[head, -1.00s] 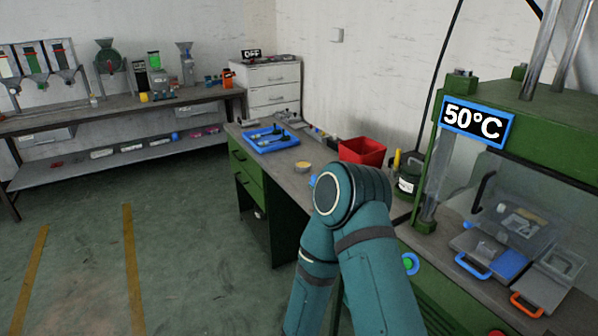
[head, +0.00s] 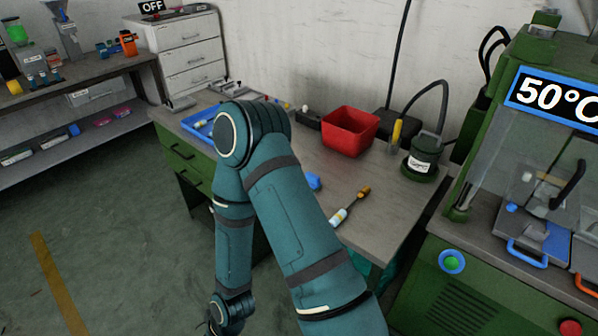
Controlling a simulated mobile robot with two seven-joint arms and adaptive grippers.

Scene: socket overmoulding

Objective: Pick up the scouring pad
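I cannot make out a scouring pad for certain. A small blue object (head: 313,181) lies on the workbench (head: 352,166) just right of my raised teal arm, and its kind is too small to tell. That arm is bent at the elbow and covers part of the bench and most of a blue tray (head: 200,124). Its forearm hangs down in front of the bench to the bottom edge. No gripper fingers show.
A red bin (head: 349,131), a tool with a brown tip (head: 350,208) and a dark green pot (head: 421,160) are on the bench. A green press (head: 480,275) with a 50°C sign stands at right. White drawers (head: 188,55) stand behind. Open floor lies at lower left.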

